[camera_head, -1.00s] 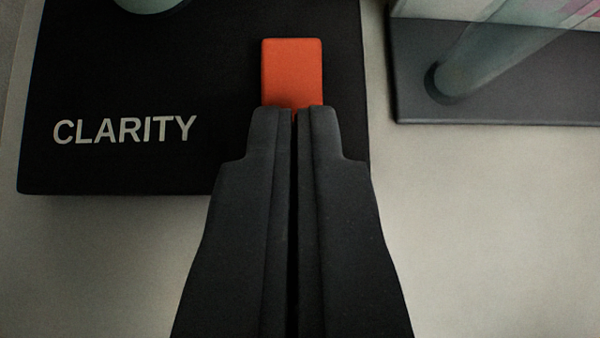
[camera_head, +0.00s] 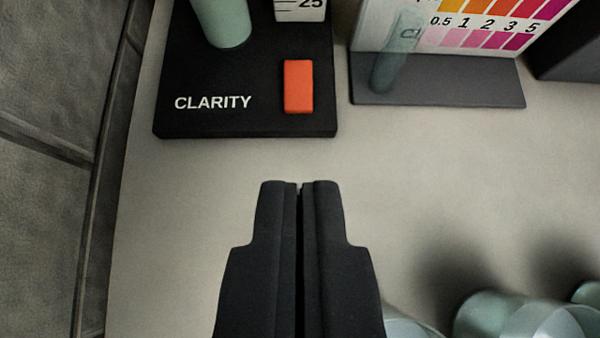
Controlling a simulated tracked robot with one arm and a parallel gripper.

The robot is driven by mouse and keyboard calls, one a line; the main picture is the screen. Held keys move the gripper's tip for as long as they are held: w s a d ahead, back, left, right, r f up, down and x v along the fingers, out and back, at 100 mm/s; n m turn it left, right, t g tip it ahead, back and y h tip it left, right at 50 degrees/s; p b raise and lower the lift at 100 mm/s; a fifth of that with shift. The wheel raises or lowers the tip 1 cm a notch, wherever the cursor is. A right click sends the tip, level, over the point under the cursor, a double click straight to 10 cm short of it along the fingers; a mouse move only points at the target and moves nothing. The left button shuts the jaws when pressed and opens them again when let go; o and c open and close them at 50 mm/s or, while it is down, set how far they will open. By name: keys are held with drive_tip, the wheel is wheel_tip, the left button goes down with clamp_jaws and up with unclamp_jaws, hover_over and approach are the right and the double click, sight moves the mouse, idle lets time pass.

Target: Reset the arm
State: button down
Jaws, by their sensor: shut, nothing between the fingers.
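My gripper (camera_head: 299,184) is in the lower middle of the view, its two dark fingers shut together with nothing between them. It is over the pale bench top (camera_head: 200,220), apart from the black CLARITY base (camera_head: 265,122). The orange block (camera_head: 298,86) on that base lies beyond the fingertips and does not touch them.
A pale green cylinder (camera_head: 226,28) stands on the black base. To the right, a dark stand (camera_head: 450,88) carries a colour chart (camera_head: 480,30) and a tube (camera_head: 396,60). Glassy green round objects (camera_head: 490,315) are at lower right. A tiled wall (camera_head: 50,160) runs along the left.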

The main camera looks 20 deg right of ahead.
drive_tip(key=s+r+n+t+y, duration=0.1)
drive_tip(key=s+r, duration=0.3)
drive_tip(key=r, duration=0.8)
drive_tip(key=s+d+r+n+t+y, duration=0.1)
drive_tip(key=s+r+t, duration=0.2)
drive_tip(key=r, duration=0.9)
drive_tip(key=s+d+r+n+t+y, duration=0.1)
drive_tip(key=s+r+t, duration=0.1)
drive_tip(key=s+r, duration=0.5)
wheel_tip(320, 180, up, 5)
drive_tip(key=shift+f+n, duration=0.1)
drive_tip(key=shift+n, duration=0.2)
drive_tip(key=shift+s, duration=0.1)
